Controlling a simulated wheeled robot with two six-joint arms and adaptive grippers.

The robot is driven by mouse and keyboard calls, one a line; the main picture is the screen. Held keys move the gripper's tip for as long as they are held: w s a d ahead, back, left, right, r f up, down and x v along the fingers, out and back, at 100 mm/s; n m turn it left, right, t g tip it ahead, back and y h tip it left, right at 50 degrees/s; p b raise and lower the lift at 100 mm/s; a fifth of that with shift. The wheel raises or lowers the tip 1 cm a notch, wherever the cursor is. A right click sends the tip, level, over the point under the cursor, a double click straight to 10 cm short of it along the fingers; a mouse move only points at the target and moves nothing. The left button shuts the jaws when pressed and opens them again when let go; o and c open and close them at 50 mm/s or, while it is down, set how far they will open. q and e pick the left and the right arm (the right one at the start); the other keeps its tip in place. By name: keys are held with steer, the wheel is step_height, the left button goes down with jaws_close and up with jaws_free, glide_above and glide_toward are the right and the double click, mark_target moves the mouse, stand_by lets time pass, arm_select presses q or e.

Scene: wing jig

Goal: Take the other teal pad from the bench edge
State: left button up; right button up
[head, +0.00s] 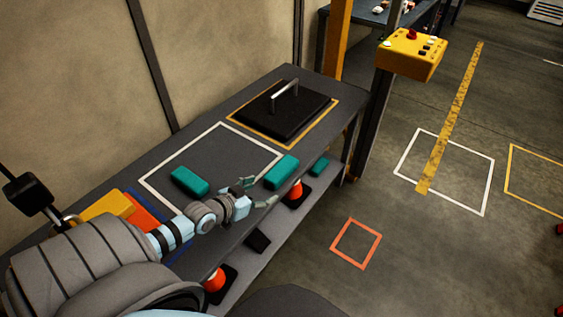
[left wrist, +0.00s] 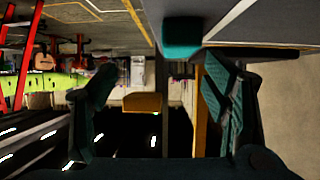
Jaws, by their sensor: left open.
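A teal pad (head: 281,172) lies at the front edge of the bench, by the right corner of a white outline. A second teal pad (head: 190,180) lies inside that outline. A third teal block (head: 321,167) shows lower, past the bench edge, seemingly on the shelf below. My left gripper (head: 257,191) is open and empty, just left of the edge pad, fingers pointing toward it. In the left wrist view one teal pad (left wrist: 182,35) shows beyond the open fingers (left wrist: 158,78), apart from them. My right gripper is not in view.
A black plate with a handle (head: 285,112) lies in a yellow outline at the bench's far end. Yellow (head: 108,205) and orange (head: 148,212) pieces lie by my left arm. Orange-topped items (head: 296,190) stand on the lower shelf. A yellow control box (head: 412,52) stands beyond.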

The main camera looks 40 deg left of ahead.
mark_target(281, 168)
arm_select(q)
steer(key=a, duration=0.1)
steer(key=w+a, duration=0.1)
steer(key=r, duration=0.1)
steer(key=shift+w+a+t+y, duration=0.2)
steer(key=shift+a+t+y, duration=0.1)
steer(key=shift+a+t, duration=0.1)
steer(key=shift+w+a+f+n+b, duration=0.15)
steer(key=shift+w+b, duration=0.2)
steer(key=shift+b, duration=0.15)
steer(key=shift+w+a+f+n+b, duration=0.15)
steer(key=shift+w+b, duration=0.15)
steer(key=shift+b, duration=0.2)
steer(key=b+x, duration=0.2)
steer(key=x, duration=0.2)
steer(key=b+x, duration=0.3)
steer(key=x, duration=0.1)
steer(key=b+x, duration=0.3)
steer(key=x, duration=0.1)
steer(key=shift+w+d, duration=0.2)
steer(key=shift+d, duration=0.2)
steer(key=shift+w, duration=0.15)
steer(key=shift+c, duration=0.7)
steer(key=shift+r, duration=0.1)
steer(key=c, duration=1.1)
